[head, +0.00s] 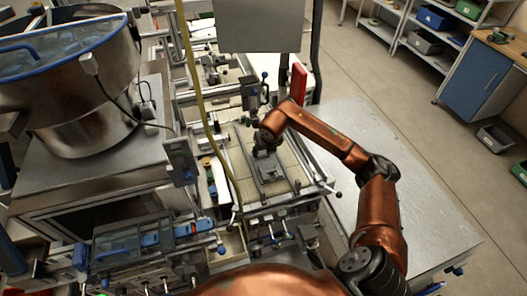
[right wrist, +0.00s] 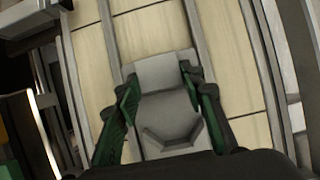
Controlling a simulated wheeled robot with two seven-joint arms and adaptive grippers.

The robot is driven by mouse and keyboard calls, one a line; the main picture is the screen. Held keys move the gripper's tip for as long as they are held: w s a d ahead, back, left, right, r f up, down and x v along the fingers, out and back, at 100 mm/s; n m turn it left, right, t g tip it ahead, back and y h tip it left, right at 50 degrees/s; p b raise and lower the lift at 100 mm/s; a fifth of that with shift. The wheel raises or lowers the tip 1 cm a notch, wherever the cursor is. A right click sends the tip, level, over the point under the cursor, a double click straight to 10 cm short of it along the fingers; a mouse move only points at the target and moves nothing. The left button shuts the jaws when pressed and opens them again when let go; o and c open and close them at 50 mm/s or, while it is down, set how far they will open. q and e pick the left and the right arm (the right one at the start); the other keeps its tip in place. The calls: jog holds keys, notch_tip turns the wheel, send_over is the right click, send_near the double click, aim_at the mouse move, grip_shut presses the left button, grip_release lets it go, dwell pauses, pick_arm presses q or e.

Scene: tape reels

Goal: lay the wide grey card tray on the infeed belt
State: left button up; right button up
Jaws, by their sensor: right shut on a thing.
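The grey card tray (head: 272,176) is over the beige infeed belt (head: 240,158) in the head view, and its front part shows clear of my gripper. In the right wrist view the grey tray (right wrist: 165,72) is between the two green-lined fingers of my right gripper (right wrist: 159,80), with belt (right wrist: 150,32) around it. My right gripper (head: 266,151) is shut on the tray at its far part. Whether the tray's underside touches the belt I cannot tell. My left gripper is not in view.
Metal rails flank the belt. A yellow hose (head: 189,60) hangs down left of it, and a large steel drum (head: 85,90) stands at the left. A bare metal table (head: 420,225) is at the right. A grey panel (head: 258,24) stands behind the belt.

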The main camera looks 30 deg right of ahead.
aim_at(267, 165)
jog(key=o, duration=1.3)
jog(key=shift+f, duration=0.1)
jog(key=shift+r, duration=0.3)
jog(key=v, duration=1.1)
jog(key=shift+s+r+b, duration=0.25)
jog(key=shift+r+b, duration=0.1)
jog(key=shift+b, duration=0.05)
